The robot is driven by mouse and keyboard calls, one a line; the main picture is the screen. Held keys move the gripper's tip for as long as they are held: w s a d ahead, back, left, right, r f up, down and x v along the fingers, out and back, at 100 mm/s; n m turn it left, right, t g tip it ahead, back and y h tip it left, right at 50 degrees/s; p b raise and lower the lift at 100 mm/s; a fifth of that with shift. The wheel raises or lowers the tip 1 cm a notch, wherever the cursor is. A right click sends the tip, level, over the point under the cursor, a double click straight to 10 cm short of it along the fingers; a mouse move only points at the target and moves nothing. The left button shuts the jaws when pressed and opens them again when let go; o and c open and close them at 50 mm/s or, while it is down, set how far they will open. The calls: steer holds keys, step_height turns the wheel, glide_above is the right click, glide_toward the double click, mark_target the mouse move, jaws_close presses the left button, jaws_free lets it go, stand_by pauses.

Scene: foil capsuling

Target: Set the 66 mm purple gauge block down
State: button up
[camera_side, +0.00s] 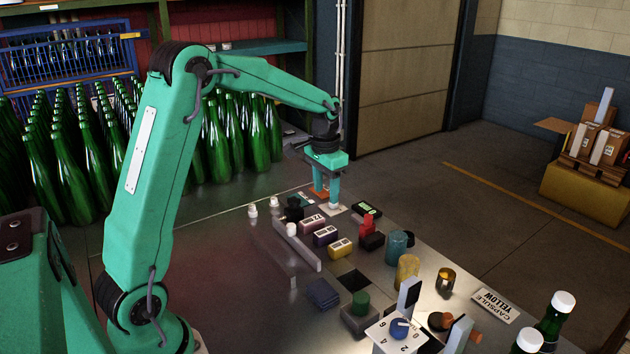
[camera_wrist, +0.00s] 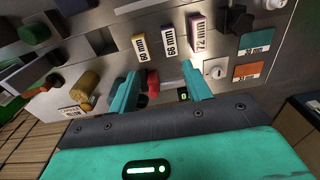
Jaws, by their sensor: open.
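The purple 66 mm gauge block (camera_side: 326,236) rests on the metal bench, between the yellow 60 mm block (camera_side: 340,247) and the pinkish 72 mm block (camera_side: 313,223). In the wrist view the purple block (camera_wrist: 168,44), with its white 66 mm label, lies in the same row, beyond my fingertips and apart from them. My gripper (camera_side: 327,199) is open and empty over the far part of the bench, behind the row of blocks. Its two teal fingers are spread wide in the wrist view (camera_wrist: 160,74). No block is between the fingers.
A red clamp-like part (camera_side: 368,226) and a small green-lit display (camera_side: 366,208) stand right of the blocks. A long metal bar (camera_side: 297,246) lies left of them. Coloured cylinders (camera_side: 407,268) and a numbered dial (camera_side: 398,328) are nearer. Green bottles (camera_side: 70,180) crowd the left.

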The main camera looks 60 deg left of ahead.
steer(key=s+d+r+t, duration=0.3)
steer(key=s+d+r, duration=0.6)
steer(key=s, duration=0.2)
steer(key=s+d+t, duration=0.2)
steer(key=s+d, duration=0.2)
steer(key=s, duration=0.9)
steer(key=shift+d+f, duration=0.15)
steer(key=shift+d, duration=0.2)
